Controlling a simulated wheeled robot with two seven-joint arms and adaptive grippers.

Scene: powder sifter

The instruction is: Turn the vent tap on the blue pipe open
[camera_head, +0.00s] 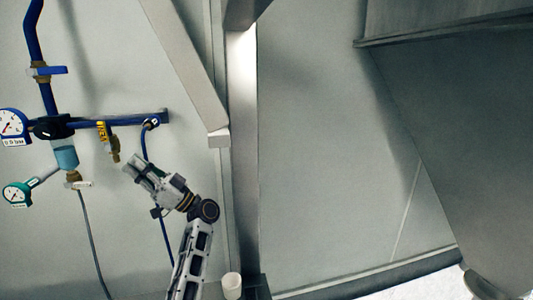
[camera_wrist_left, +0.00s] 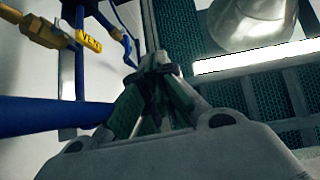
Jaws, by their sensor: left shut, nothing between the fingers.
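The blue pipe (camera_head: 88,123) runs level along the wall at the left in the head view. The vent tap (camera_head: 108,141), with a yellow lettered handle and a brass body, hangs under it. My left gripper (camera_head: 130,166) is just below and right of the tap, shut and empty, and looks apart from it. In the left wrist view the tap's yellow handle (camera_wrist_left: 88,41) and brass body are at the upper left. There the shut fingers (camera_wrist_left: 155,62) point up, to the right of the tap. My right gripper is in neither view.
A pressure gauge (camera_head: 12,124), a green gauge (camera_head: 17,193) and a regulator (camera_head: 64,155) sit left of the tap. A thin blue hose (camera_head: 145,140) hangs right of it. A metal post (camera_head: 243,160) stands to the right of my left arm.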

